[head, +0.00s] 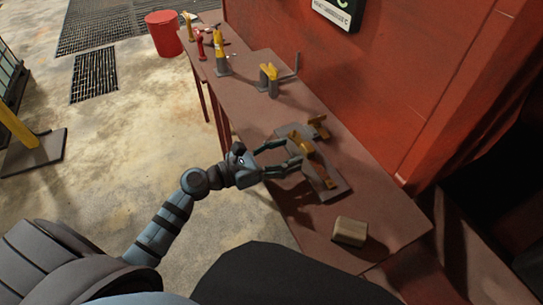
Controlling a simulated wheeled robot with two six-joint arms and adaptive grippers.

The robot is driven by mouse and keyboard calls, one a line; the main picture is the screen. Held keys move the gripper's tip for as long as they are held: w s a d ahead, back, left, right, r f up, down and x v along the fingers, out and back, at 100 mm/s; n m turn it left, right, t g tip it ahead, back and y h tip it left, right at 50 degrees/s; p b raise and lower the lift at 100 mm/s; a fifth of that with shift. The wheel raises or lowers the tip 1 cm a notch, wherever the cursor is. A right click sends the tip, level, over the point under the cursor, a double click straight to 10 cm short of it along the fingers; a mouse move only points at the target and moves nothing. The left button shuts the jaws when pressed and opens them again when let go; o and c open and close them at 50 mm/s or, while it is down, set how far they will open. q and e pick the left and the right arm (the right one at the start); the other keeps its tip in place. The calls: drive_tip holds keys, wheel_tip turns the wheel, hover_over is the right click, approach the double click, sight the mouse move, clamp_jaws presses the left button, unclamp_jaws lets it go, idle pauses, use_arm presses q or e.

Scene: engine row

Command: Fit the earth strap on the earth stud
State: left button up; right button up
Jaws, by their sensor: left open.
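My left gripper (290,155) reaches in from the left over the bench, its two dark fingers open. Its fingertips are close to a yellow-brass piece (301,144) on a grey plate (338,189); I cannot tell whether they touch it. Another brass piece (318,124) sits just behind it, towards the red wall. I cannot tell for certain which of these is the earth strap and which the earth stud. My right gripper is not in view.
The long brown bench (373,173) runs along a red wall (330,75). A tan block (349,231) lies near its front end. Yellow-and-grey fittings (269,80) and a yellow-topped grey post (221,58) stand farther back. A red bin (164,34) is on the floor.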

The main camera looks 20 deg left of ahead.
use_arm(q)
drive_tip(key=v, duration=0.6)
idle(0.3)
